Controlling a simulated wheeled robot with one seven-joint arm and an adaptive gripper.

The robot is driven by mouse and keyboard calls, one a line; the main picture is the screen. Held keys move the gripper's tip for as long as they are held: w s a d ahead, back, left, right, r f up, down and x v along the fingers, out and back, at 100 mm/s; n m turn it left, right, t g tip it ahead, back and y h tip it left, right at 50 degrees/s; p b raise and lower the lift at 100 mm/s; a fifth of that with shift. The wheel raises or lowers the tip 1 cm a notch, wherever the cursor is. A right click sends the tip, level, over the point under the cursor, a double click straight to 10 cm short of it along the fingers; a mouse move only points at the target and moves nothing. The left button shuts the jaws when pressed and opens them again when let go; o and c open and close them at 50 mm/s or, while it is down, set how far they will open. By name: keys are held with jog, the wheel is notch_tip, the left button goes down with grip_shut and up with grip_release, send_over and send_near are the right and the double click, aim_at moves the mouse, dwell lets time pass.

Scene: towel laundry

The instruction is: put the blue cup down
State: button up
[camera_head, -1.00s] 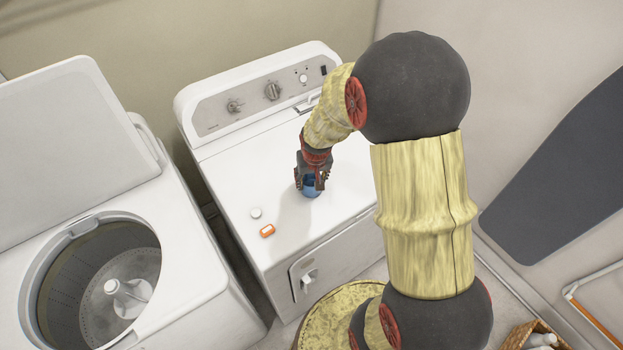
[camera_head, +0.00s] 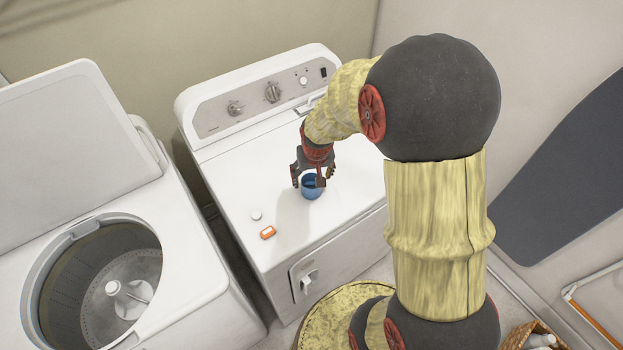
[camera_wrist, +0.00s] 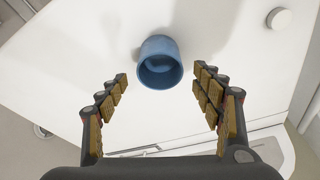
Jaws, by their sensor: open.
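The blue cup (camera_head: 312,188) stands upright on the white top of the dryer (camera_head: 240,175). My gripper (camera_head: 308,183) is open just above and behind the cup in the head view, its fingers spread to either side. In the wrist view the blue cup (camera_wrist: 160,62) lies ahead of and between the open fingertips (camera_wrist: 160,76), with clear gaps on both sides. No finger touches it there. The cup's opening faces the wrist camera and its inside looks empty.
A small orange-and-white object (camera_head: 268,232) and a round white cap-like piece (camera_head: 257,215) lie on the dryer left of the cup. The open washing machine (camera_head: 190,265) stands to the left. A basket (camera_head: 530,335) is at lower right. The dryer top's left part is mostly clear.

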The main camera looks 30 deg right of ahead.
jog(key=s+a+r+n+t+p, duration=0.1)
jog(key=s+a+r, duration=0.3)
jog(key=r, duration=0.6)
jog(key=s+a+r+n+t, duration=0.1)
jog(key=s+a+r, duration=0.3)
jog(key=r, duration=0.5)
jog(key=s+a+r+n, duration=0.1)
jog(key=s+a+r, duration=0.2)
jog(key=s, duration=0.2)
jog(key=s+a+r+n+y, duration=0.1)
jog(key=s+a+r, duration=0.2)
jog(key=s, duration=0.3)
jog(key=shift+r+t, duration=0.4)
jog(key=shift+r, duration=0.1)
notch_tip(320, 180, down, 6)
jog(key=b, duration=0.5)
jog(key=shift+r+b, duration=0.15)
jog(key=shift+b, duration=0.15)
jog(key=shift+r, duration=0.1)
